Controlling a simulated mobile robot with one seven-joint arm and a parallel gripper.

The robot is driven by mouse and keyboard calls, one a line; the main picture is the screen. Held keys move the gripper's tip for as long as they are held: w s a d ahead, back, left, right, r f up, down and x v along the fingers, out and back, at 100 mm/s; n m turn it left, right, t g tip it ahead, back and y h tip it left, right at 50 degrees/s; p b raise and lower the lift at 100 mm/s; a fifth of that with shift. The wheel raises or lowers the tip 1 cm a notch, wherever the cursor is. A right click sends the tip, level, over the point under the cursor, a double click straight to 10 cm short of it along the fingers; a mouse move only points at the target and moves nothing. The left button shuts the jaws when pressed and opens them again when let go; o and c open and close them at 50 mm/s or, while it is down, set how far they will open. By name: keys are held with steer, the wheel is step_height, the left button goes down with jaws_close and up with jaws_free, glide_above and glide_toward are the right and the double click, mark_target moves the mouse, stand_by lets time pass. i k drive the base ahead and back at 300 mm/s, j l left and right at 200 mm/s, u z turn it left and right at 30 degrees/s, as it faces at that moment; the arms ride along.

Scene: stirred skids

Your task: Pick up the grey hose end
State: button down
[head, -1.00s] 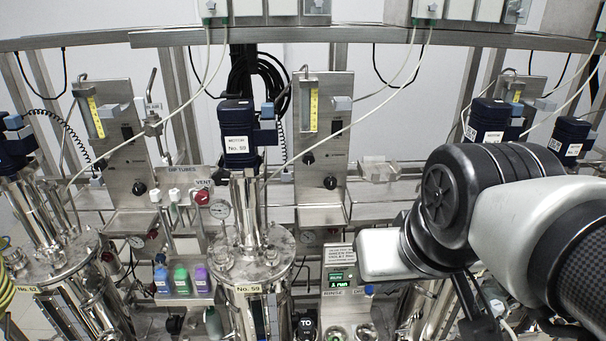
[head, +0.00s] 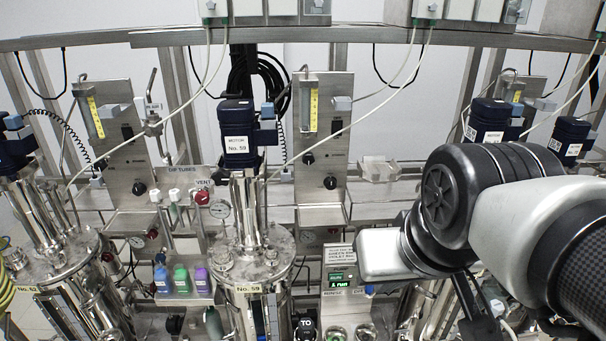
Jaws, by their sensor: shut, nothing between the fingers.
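I cannot make out a grey hose end in the head view. My arm reaches in from the right edge, and its pale grey wrist part is just right of the green-lit panel (head: 341,279). The fingers of my gripper do not show; the arm and the lower picture edge hide that region. The arm also covers part of the skid at the lower right, so anything behind it is hidden.
A steel vessel labelled No. 59 (head: 250,287) stands at centre, with a blue motor (head: 238,146) above it. Blue, green and purple bottles (head: 181,281) stand left of it. Another vessel (head: 62,262) is at the left. Thin pale hoses hang from the top rail (head: 330,35).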

mark_target(497, 307)
steer(key=z, duration=0.4)
steer(key=k+j+z, duration=0.1)
steer(key=z, duration=0.65)
steer(key=k+z, duration=0.1)
steer(key=z, duration=0.25)
steer(key=l+u, duration=0.25)
steer(key=l, duration=0.3)
steer(key=l+u, duration=0.3)
steer(key=l, duration=0.2)
steer(key=i+l+u, duration=0.3)
steer(key=l, duration=0.3)
steer(key=i+l+u, duration=0.15)
steer(key=k+l, duration=0.2)
steer(key=k, duration=0.2)
